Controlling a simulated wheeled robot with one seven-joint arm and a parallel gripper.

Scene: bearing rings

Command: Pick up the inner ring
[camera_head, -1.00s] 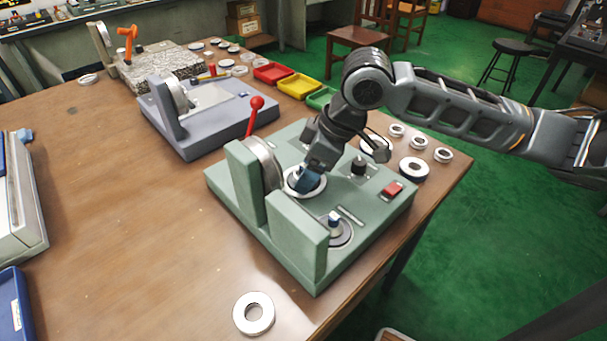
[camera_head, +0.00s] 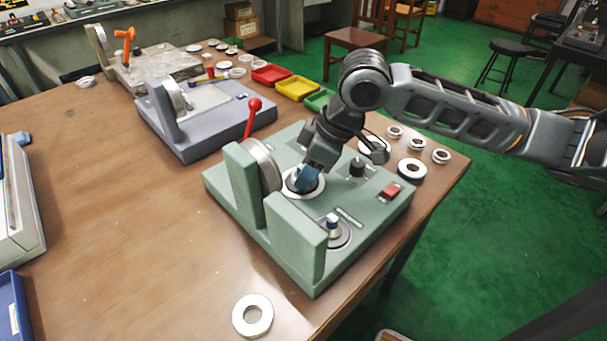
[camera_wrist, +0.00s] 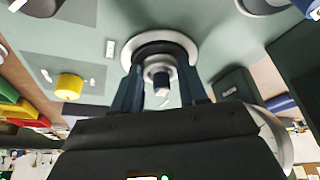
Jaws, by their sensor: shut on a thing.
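In the head view a pale ring (camera_head: 289,190) lies on the green bearing fixture (camera_head: 236,200), beside its upright disc. My gripper (camera_head: 305,182) points down into the middle of this ring and hides most of its inside. In the wrist view the pale outer ring (camera_wrist: 188,43) lies just beyond the fingertips. A smaller grey inner ring (camera_wrist: 158,66) sits between the two blue fingers of my gripper (camera_wrist: 160,80), which is shut on it. A small post shows at its centre. I cannot tell whether the inner ring is clear of the fixture.
On the fixture are a red-knobbed lever (camera_head: 253,106), a black knob (camera_head: 358,166), a red switch (camera_head: 391,191) and a second post (camera_head: 333,226). Loose rings lie at the table's right edge, and one ring (camera_head: 252,315) lies in front. A grey fixture (camera_head: 200,143) stands behind.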

